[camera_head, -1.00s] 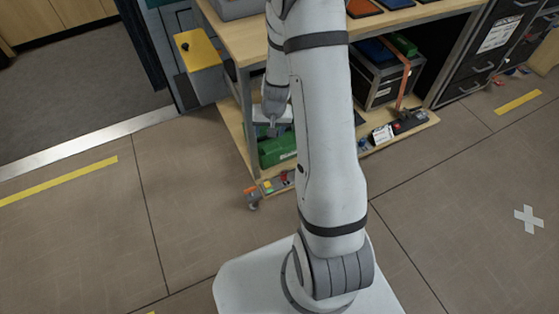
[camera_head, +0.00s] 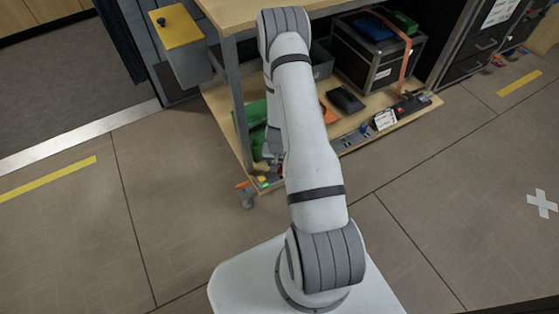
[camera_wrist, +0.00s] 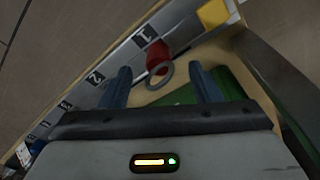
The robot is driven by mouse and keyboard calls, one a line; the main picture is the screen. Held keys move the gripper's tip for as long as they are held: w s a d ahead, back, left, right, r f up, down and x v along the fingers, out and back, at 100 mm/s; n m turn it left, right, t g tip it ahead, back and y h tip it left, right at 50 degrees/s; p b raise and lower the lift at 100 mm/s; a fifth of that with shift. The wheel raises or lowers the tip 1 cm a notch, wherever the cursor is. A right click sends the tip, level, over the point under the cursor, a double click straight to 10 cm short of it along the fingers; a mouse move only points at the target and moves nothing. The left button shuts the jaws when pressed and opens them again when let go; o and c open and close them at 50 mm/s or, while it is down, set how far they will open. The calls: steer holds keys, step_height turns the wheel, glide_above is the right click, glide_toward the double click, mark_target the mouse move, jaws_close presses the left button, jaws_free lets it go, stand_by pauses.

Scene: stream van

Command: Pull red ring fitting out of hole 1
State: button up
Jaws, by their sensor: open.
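The red ring fitting (camera_wrist: 157,55) shows in the wrist view, a red body with a grey ring at its near end. It sits at the grey rail (camera_wrist: 115,62) beside the label 1. My gripper (camera_wrist: 163,84) is open, with one blue finger on each side of the ring and the ring a little ahead of and between them. I cannot tell whether the fingers touch it. The hole itself is hidden by the fitting. In the head view my arm hides the gripper and the fitting.
A yellow block (camera_wrist: 213,13) is right of the fitting, and a green case (camera_wrist: 228,98) lies behind the rail on the lower shelf. The shelf's legs and the tabletop (camera_head: 240,14) above bound the space. A black case (camera_head: 378,55) stands further right.

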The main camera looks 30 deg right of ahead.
steer(key=f, duration=0.1)
steer(key=f+b, duration=0.1)
steer(key=f, duration=0.1)
steer(key=shift+w+d+f, duration=0.15)
steer(key=shift+w+f, duration=0.05)
steer(key=shift+f, duration=0.1)
steer(key=shift+c, duration=0.6)
steer(key=c, duration=1.1)
